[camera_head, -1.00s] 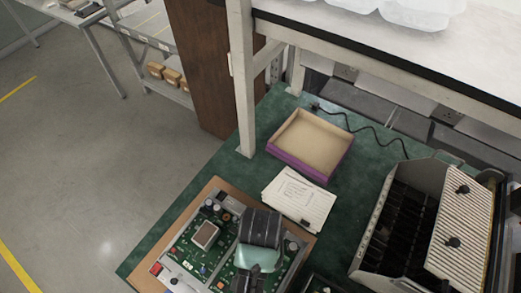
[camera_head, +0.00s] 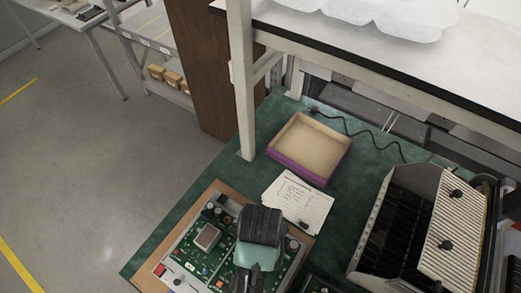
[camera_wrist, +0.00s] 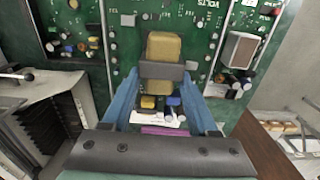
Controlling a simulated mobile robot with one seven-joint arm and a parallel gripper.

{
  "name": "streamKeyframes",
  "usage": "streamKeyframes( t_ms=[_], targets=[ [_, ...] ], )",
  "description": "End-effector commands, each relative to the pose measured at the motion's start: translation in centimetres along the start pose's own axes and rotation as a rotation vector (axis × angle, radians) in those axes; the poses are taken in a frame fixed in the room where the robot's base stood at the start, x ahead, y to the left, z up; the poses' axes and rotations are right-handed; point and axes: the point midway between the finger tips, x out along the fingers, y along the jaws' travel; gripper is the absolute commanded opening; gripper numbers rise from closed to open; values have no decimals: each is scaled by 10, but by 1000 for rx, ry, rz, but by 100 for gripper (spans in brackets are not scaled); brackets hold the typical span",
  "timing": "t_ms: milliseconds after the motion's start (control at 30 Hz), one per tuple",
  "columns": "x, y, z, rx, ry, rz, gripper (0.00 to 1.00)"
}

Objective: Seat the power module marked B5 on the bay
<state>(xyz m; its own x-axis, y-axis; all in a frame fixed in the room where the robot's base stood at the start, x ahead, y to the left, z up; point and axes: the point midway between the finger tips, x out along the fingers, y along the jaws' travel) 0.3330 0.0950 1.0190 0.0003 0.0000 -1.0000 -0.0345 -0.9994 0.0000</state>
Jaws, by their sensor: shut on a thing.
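My gripper (camera_wrist: 160,82) hangs over a green circuit board (camera_head: 190,265), its blue fingers pointing at the board in the wrist view. It is shut on a yellow block with a grey bar across it, which I take to be the power module (camera_wrist: 164,47). No B5 mark is readable. The module appears in front of the board's middle; I cannot tell whether it touches the board. In the head view my wrist hides the module and the board beneath it. The bay cannot be told apart from the rest of the board.
A purple-sided open tray (camera_head: 308,147) and white papers (camera_head: 297,200) lie behind the board on the green bench. A grey rack with black slots (camera_head: 400,225) stands at the right. A shelf post (camera_head: 241,80) rises at the back left.

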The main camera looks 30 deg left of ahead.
Motion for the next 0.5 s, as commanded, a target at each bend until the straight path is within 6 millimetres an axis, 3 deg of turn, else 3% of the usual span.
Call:
streamKeyframes(
  t_ms=[500],
  targets=[
    [-18, 0, -1, 0, 3, -1, 0]
  ],
)
